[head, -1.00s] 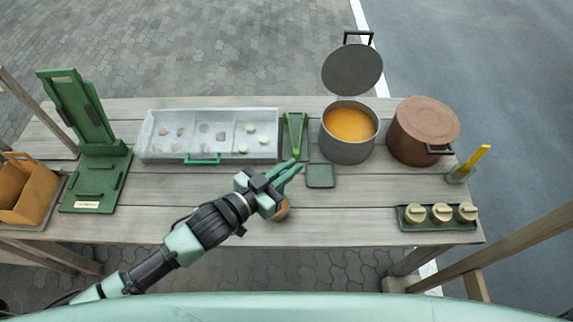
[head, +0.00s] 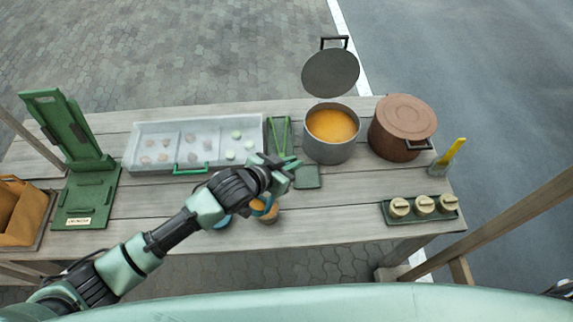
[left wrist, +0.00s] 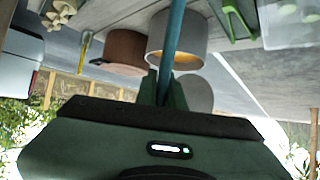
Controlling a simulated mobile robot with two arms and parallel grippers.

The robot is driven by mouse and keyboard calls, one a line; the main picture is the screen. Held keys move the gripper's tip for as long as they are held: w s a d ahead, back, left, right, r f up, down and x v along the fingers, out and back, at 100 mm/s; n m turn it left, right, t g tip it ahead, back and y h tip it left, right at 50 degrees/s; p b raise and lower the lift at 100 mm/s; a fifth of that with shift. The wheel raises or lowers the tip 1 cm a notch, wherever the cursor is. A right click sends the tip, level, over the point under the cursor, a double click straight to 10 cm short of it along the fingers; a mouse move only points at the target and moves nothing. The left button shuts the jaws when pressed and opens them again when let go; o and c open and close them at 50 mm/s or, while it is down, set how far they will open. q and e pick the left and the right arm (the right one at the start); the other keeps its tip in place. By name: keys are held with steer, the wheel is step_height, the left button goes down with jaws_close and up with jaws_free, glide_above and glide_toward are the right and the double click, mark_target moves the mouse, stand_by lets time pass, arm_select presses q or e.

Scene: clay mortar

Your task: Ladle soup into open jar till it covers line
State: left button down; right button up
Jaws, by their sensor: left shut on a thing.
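The grey soup pot (head: 330,150) stands open on the table with orange soup (head: 332,125) in it. It also shows in the left wrist view (left wrist: 190,45). My left gripper (head: 285,166) is left of the pot, above the table. In the left wrist view it is shut on a blue rod (left wrist: 172,45), which looks like the ladle's handle; the far end is out of that view. A small round orange-brown thing (head: 268,214), perhaps the open jar, is partly hidden by my gripper. No line is visible on it.
A brown lidded pot (head: 402,130) stands right of the soup pot. A tray (head: 420,219) with three lidded jars and a glass holding a yellow tool (head: 454,150) are at right. A clear compartment box (head: 150,165), green stand (head: 66,135) and brown carton (head: 22,215) are at left.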

arm_select(q)
steer(key=w+d+f+g+y+b, duration=0.5)
steer(key=f+g+y+b, duration=0.1)
steer(key=f, duration=0.3)
steer(key=shift+w+d+f+g+y+b, duration=0.2)
steer(key=shift+f+g+y+b, duration=0.15)
steer(key=shift+b, duration=0.25)
stand_by(0.6)
steer(key=shift+s+r, duration=0.1)
stand_by(1.6)
